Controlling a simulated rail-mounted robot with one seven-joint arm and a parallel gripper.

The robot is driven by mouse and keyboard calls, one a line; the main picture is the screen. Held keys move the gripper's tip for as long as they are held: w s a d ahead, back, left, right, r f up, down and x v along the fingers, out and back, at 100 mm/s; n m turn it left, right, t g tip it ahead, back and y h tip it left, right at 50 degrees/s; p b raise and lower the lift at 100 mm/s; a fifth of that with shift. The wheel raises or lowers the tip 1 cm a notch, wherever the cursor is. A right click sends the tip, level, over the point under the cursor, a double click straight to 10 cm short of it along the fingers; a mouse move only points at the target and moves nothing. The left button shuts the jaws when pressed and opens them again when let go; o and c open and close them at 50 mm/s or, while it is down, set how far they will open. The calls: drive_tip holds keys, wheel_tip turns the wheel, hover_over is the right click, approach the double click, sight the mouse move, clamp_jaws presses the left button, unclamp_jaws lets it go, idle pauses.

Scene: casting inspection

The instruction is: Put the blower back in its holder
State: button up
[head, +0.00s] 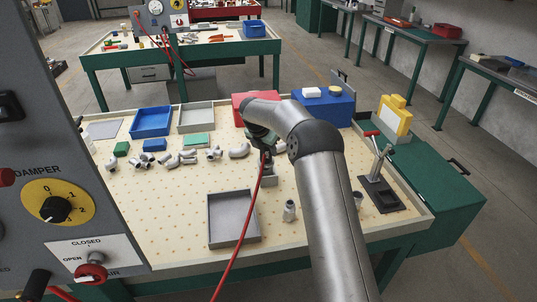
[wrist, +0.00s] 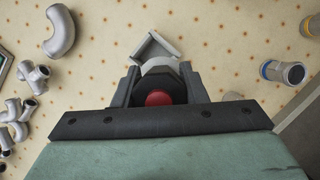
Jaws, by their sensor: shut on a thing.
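My gripper (head: 266,158) is over the middle of the perforated table, its jaws partly hidden by my arm in the head view. In the wrist view its two dark fingers (wrist: 160,78) are shut on the blower (wrist: 158,98), a dark body with a round red end. A red hose (head: 257,195) runs from the gripper area down to the front. A small grey angled bracket (wrist: 152,46), which looks like the holder, shows just beyond the fingertips; in the head view it appears below the gripper (head: 268,181). I cannot tell whether the blower touches it.
An empty grey tray (head: 232,238) lies front left of the gripper. Several grey pipe fittings (head: 189,157) lie to the left. One fitting (head: 289,211) stands to the right of the tray. A lever fixture (head: 378,192) stands on the right. Blue (head: 151,122) and red bins (head: 241,108) are behind.

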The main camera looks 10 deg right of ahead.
sight(268, 150)
drive_tip(key=shift+w+a+p+x, duration=0.2)
drive_tip(key=shift+p+x, duration=0.1)
drive_tip(key=shift+x, duration=0.9)
drive_tip(key=shift+w+a+p+x, duration=0.1)
drive_tip(key=shift+w+p+x, duration=0.15)
drive_tip(key=shift+x, duration=1)
drive_tip(key=shift+w+a+p+x, duration=0.15)
drive_tip(key=shift+p+x, duration=0.2)
drive_tip(key=shift+x, duration=0.85)
drive_tip(key=shift+f, duration=0.15)
drive_tip(key=o, duration=1)
drive_tip(key=shift+d, duration=0.1)
